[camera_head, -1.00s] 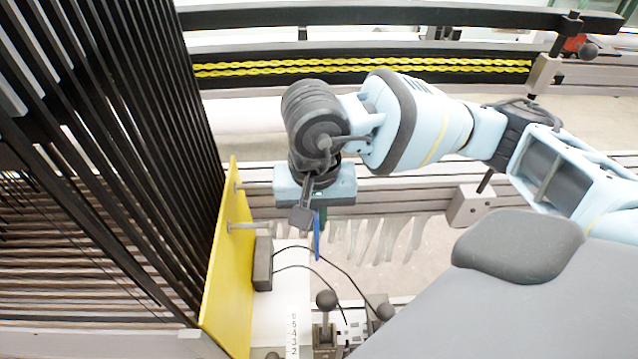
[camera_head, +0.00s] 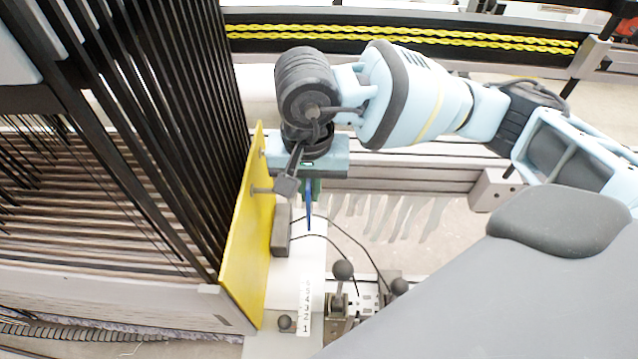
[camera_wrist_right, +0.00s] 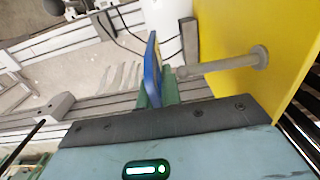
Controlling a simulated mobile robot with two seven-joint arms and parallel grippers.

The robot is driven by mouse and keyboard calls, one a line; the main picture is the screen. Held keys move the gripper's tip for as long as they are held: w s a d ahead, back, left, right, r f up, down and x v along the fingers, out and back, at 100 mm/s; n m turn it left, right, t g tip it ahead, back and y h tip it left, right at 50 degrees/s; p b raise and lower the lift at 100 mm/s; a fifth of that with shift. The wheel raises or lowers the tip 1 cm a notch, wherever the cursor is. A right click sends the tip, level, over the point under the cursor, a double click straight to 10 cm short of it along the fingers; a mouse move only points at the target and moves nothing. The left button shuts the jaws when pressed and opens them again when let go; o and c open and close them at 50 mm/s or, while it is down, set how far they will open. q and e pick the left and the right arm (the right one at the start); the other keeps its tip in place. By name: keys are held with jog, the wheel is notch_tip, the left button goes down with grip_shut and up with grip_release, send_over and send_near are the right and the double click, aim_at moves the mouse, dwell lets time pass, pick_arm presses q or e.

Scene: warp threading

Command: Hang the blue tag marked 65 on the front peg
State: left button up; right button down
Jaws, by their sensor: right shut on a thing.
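The blue tag (camera_head: 309,207) is seen nearly edge-on below my right gripper (camera_head: 309,188). In the right wrist view the tag (camera_wrist_right: 153,66) stands upright between the green fingertips (camera_wrist_right: 160,92), which are shut on it. Its number cannot be read. A yellow board (camera_head: 246,225) carries two grey pegs: the front peg (camera_head: 263,190) and another farther back (camera_head: 263,154). In the right wrist view one peg (camera_wrist_right: 225,64) sticks out from the yellow board (camera_wrist_right: 255,22) toward the tag. Its end is close to the tag; contact cannot be judged. My left gripper is out of view.
A dark grey block (camera_head: 281,231) with black cables is by the board's right side. Levers with black knobs (camera_head: 343,270) stand in front, beside a white numbered strip (camera_head: 305,308). Black loom bars (camera_head: 180,110) fill the left. Metal rails (camera_head: 410,178) run behind.

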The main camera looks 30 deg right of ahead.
jog(key=a, duration=0.1)
jog(key=w+a+f+b, duration=0.1)
jog(key=w+a, duration=0.1)
jog(key=a, duration=0.1)
jog(key=shift+w+f, duration=0.2)
jog(key=shift+w, duration=0.05)
dwell(0.5)
